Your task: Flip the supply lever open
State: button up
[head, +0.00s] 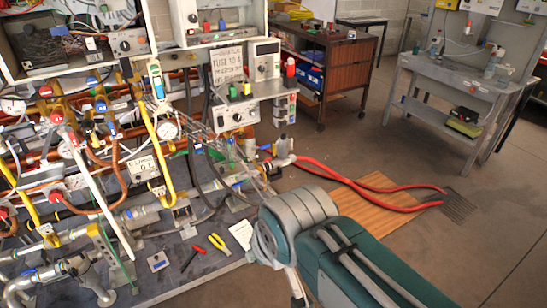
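A wall of pipes and valves fills the left of the head view. It carries several levers: a yellow handle (158,150) hanging below a valve, a long white bar (97,192) slanting down, and another yellow handle (20,195) at the far left. No readable label tells which one is the supply lever. My teal and grey arm (340,255) reaches in from the bottom, right of the pipes. My gripper does not show, and no contact with a lever is visible.
Red hoses (350,180) run over a wooden mat (380,215) to a floor drain (458,205). A grey bench (460,75) and a brown cabinet (345,62) stand behind. The floor at right is clear.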

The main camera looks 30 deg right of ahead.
aim_at(264, 146)
jog(key=k+u, duration=0.4)
jog(key=k+j+u, duration=0.2)
jog(key=u, duration=0.2)
jog(key=i+l+u, duration=0.1)
jog(key=l+u, duration=0.25)
jog(key=l, duration=0.55)
jog(key=l+u, duration=0.35)
jog(key=l, duration=5.3)
jog(key=k+j+u, duration=0.1)
jog(key=j, duration=0.25)
jog(key=k+j, duration=0.3)
jog(key=k+j+u, duration=0.15)
jog(key=j, duration=0.3)
